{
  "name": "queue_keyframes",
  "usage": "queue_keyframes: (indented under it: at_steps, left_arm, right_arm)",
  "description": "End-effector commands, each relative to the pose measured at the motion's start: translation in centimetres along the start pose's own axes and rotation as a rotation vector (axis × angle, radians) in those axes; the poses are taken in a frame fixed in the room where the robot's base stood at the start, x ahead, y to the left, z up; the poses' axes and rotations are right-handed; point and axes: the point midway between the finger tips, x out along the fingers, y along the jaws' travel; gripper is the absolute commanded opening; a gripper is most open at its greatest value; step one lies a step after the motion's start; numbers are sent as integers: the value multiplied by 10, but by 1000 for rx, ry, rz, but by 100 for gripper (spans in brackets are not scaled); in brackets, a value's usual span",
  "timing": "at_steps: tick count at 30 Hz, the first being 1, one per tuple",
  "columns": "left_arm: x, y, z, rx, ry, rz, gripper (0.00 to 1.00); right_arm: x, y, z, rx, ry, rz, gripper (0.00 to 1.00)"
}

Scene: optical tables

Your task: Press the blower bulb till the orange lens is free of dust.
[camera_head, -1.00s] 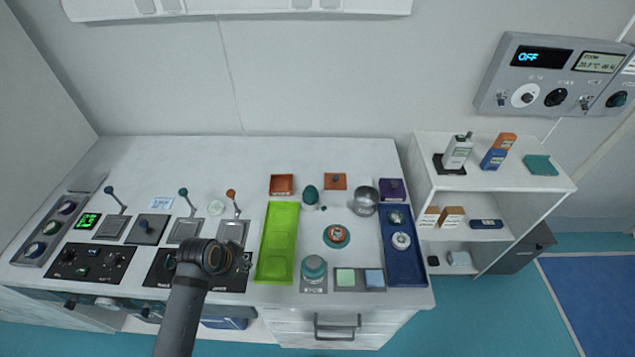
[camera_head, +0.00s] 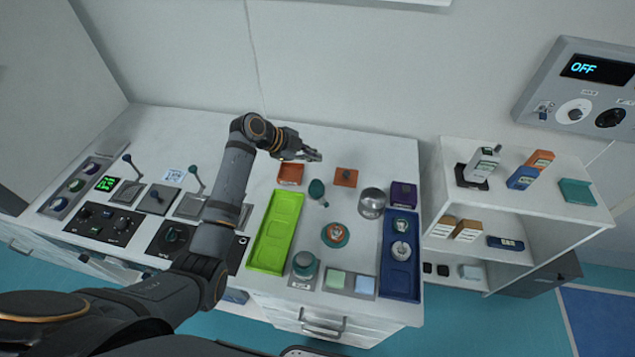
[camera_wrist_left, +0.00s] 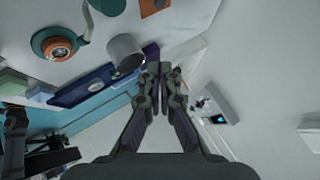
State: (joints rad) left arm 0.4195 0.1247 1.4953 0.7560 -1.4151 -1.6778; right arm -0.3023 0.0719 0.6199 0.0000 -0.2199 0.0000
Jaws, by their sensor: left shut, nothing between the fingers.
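The dark green egg-shaped bulb (camera_head: 317,189), which looks like the blower bulb, stands upright at the back middle of the table. The orange lens (camera_head: 335,235) sits on a round teal base in front of it. The lens also shows in the left wrist view (camera_wrist_left: 60,48), with a greyish centre; I cannot tell how much dust is on it. My left gripper (camera_head: 316,156) is shut and empty, above the table's back part, behind the bulb in the picture and apart from it. Its fingers show in the left wrist view (camera_wrist_left: 158,70). My right gripper is not in view.
A metal cup (camera_head: 371,203) stands right of the bulb. An orange tray (camera_head: 290,173) and an orange tile with a knob (camera_head: 346,177) are close by. A green tray (camera_head: 268,255) and a blue tray (camera_head: 400,279) flank the lens. A teal-topped jar (camera_head: 305,264) stands in front.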

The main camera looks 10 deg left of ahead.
Motion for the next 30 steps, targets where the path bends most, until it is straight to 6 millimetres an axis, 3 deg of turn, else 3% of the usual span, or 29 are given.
queue_keyframes:
  at_steps: [8, 24, 30]
  left_arm:
    - [9, 7, 7, -2, -1, 1, 0]
    - [60, 44, 43, -3, -1, 0, 0]
    - [62, 46, 45, -2, -1, 0, 0]
  right_arm:
    - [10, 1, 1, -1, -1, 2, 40]
    - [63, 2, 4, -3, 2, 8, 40]
    - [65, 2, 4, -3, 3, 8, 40]
